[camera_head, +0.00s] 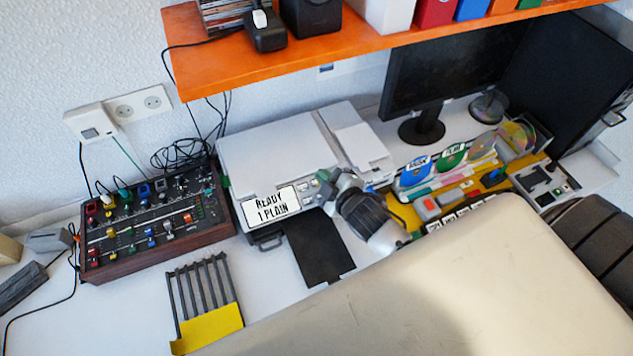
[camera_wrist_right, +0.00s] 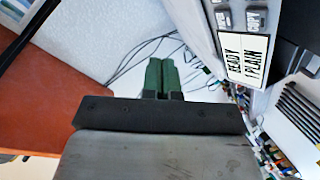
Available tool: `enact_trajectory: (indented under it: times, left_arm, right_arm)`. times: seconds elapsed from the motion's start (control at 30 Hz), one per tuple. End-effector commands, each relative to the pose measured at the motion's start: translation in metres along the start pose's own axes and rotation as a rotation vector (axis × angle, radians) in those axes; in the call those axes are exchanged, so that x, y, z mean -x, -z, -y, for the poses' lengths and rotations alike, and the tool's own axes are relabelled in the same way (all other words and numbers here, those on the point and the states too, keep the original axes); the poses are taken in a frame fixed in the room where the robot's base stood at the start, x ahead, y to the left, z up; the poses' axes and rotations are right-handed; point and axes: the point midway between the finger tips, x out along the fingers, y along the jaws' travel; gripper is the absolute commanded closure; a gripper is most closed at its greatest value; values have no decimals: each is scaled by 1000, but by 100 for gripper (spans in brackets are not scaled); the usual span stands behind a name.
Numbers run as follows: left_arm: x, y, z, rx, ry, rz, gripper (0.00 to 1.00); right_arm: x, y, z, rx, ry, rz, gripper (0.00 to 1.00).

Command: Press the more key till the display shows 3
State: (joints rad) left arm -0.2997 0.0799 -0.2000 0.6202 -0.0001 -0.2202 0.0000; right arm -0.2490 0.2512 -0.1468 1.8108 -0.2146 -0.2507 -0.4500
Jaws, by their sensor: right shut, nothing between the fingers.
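The display (camera_head: 270,205) is a white panel on the front of a pale grey printer-like machine (camera_head: 265,150). It reads "READY 1 PLAIN". The display also shows sideways in the right wrist view (camera_wrist_right: 247,57), with two grey keys (camera_wrist_right: 223,19) (camera_wrist_right: 256,19) beside it; their lettering is too small to read surely. My right gripper (camera_head: 325,182) is at the machine's front, just right of the display, and partly covers the key area. In the right wrist view its green fingers (camera_wrist_right: 160,76) are together and empty, apart from the keys. My left gripper is not in view.
An orange shelf (camera_head: 270,60) overhangs the machine. A mixer-like panel (camera_head: 150,225) stands to the left, and a yellow-and-grey slotted rack (camera_head: 208,310) in front.

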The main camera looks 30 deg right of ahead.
Motion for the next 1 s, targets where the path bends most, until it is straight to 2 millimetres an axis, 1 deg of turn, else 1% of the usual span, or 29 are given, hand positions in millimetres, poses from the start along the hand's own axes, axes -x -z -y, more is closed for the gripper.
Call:
enact_trajectory:
  times: [0.03,0.2,0.37,0.6,1.0]
  left_arm:
    - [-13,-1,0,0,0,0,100]
    - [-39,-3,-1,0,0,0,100]
    - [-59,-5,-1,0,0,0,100]
    - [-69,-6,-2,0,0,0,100]
    - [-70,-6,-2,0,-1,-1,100]
  right_arm:
    - [-6,-7,8,1,0,0,100]
    - [-24,-21,22,1,0,-1,100]
    - [-39,-31,32,1,0,-1,100]
    - [-52,-39,40,1,1,0,100]
    - [-54,-40,40,0,0,0,100]
